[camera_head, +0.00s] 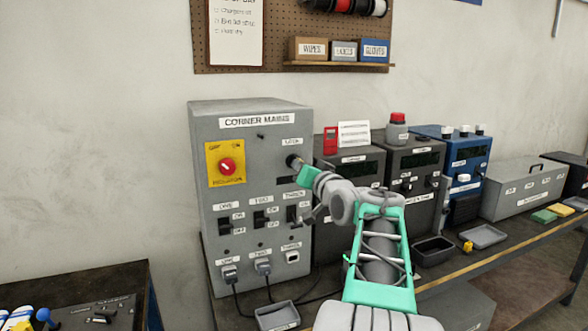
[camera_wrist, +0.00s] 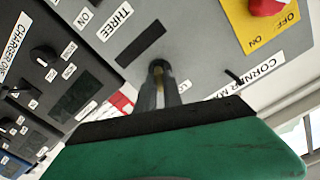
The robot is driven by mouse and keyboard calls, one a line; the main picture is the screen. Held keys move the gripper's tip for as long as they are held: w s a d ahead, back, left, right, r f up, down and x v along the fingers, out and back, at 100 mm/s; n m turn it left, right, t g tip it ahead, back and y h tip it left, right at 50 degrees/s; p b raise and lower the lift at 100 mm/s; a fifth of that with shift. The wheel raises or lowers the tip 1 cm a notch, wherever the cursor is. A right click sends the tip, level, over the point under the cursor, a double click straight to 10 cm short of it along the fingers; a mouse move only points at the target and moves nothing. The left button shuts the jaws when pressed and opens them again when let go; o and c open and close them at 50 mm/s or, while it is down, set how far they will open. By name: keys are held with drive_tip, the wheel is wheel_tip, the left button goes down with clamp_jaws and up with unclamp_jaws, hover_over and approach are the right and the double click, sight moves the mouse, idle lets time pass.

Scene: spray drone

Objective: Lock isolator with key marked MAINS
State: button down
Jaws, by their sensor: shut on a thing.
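The grey CORNER MAINS box (camera_head: 250,112) stands on the bench, with the isolator (camera_head: 227,167), a red knob on a yellow plate, on its front. In the wrist view the isolator's yellow plate and red knob (camera_wrist: 268,8) are at the top right. My gripper (camera_head: 294,162) is at the box front, just under the LOCK label (camera_head: 291,142). In the wrist view my gripper (camera_wrist: 159,75) is shut, with a small yellowish piece, seemingly the key (camera_wrist: 158,75), between its fingers. The fingers hide most of the key and the lock; I cannot read a tag or tell how deep the key sits.
Below are switches ONE, TWO and THREE (camera_head: 292,214) and plugged cables. Dark charger units (camera_head: 415,165) and a blue unit (camera_head: 466,165) stand to the right. Small trays (camera_head: 277,316) lie on the bench. A pegboard (camera_head: 260,40) hangs above.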

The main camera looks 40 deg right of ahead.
drive_tip(key=shift+f+n+b, duration=0.2)
drive_tip(key=shift+n+b, duration=0.8)
drive_tip(key=shift+b, duration=0.15)
drive_tip(key=shift+r, duration=0.1)
drive_tip(key=n+b, duration=0.2)
drive_tip(key=b, duration=0.1)
drive_tip(key=c, duration=1.4)
unclamp_jaws()
drive_tip(key=shift+r+n, duration=0.1)
drive_tip(key=shift+n, duration=0.2)
